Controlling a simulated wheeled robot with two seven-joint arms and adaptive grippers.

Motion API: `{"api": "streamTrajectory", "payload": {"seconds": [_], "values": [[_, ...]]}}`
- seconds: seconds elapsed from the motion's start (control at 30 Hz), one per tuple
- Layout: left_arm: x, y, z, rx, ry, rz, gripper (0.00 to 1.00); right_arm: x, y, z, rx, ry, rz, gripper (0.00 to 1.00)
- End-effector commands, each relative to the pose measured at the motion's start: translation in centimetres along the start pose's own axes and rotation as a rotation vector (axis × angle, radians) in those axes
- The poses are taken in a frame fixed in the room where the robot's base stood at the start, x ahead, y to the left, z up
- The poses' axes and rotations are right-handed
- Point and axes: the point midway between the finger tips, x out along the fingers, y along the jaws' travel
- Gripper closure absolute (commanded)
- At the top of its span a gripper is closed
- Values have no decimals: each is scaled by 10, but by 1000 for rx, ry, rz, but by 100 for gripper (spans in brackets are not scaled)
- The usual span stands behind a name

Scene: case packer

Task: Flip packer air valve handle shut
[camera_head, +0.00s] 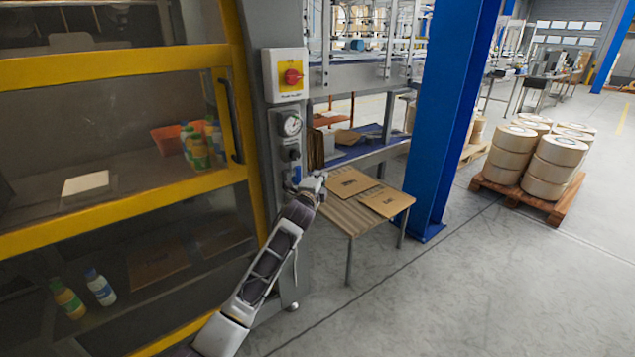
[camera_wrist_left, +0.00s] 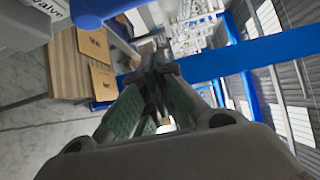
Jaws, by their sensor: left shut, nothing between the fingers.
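The packer's air unit is on the grey post, with a round pressure gauge (camera_head: 291,124) above a dark regulator (camera_head: 290,155). A small blue part (camera_head: 296,171), apparently the valve handle, sits below them, partly hidden by my left gripper. In the left wrist view a blue rounded piece (camera_wrist_left: 98,10) is close at the top left, beside a grey plate (camera_wrist_left: 42,22) lettered "Valve". My left gripper (camera_head: 318,180) is beside the blue part at the post; contact cannot be told. Its fingers (camera_wrist_left: 156,78) are together and empty. My right gripper is out of view.
A yellow-framed packer door (camera_head: 120,65) with a dark handle is left of the post. A red switch (camera_head: 291,77) sits above the gauge. A slatted table (camera_head: 337,213) with flat cartons (camera_head: 352,183) and a blue column (camera_head: 447,120) stand to the right.

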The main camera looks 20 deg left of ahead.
Motion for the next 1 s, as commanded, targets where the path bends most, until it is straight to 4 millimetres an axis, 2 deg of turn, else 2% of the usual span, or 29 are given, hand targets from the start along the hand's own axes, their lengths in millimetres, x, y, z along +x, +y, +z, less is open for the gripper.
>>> {"api": "streamTrajectory", "payload": {"seconds": [0.17, 0.6, 1.0], "values": [[10, 0, 0, 0, 0, 0, 100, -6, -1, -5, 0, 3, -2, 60], [-3, 0, 34, 2, -1, 0, 100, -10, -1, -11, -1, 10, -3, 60], [-5, 0, 38, 0, 1, 0, 100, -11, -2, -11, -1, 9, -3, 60]]}}
